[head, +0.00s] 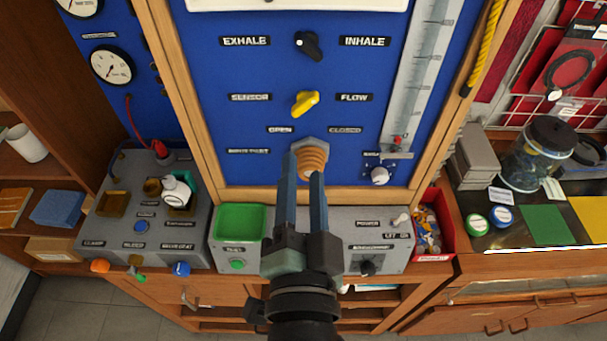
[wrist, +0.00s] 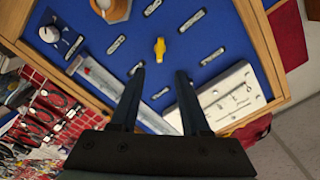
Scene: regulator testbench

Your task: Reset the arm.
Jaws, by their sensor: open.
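My gripper (head: 303,182) is open and empty, with its two long dark fingers apart. In the head view it stands in front of the lower part of the blue panel (head: 271,69), and its fingertips overlap an orange knob with a grey hex base (head: 313,160). I cannot tell from this view whether they touch it. In the wrist view the fingers (wrist: 163,78) have bare panel between them, and the orange knob (wrist: 116,8) is apart from them at the top. A yellow knob (head: 305,103) and a black knob (head: 307,45) sit above on the panel.
A grey bench box with a green tray (head: 239,222) is below the panel. Another grey box (head: 118,222) stands at left. A red bin (head: 446,240) and a glass jar (head: 540,158) are at right. The wooden panel frame (head: 186,95) borders the panel.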

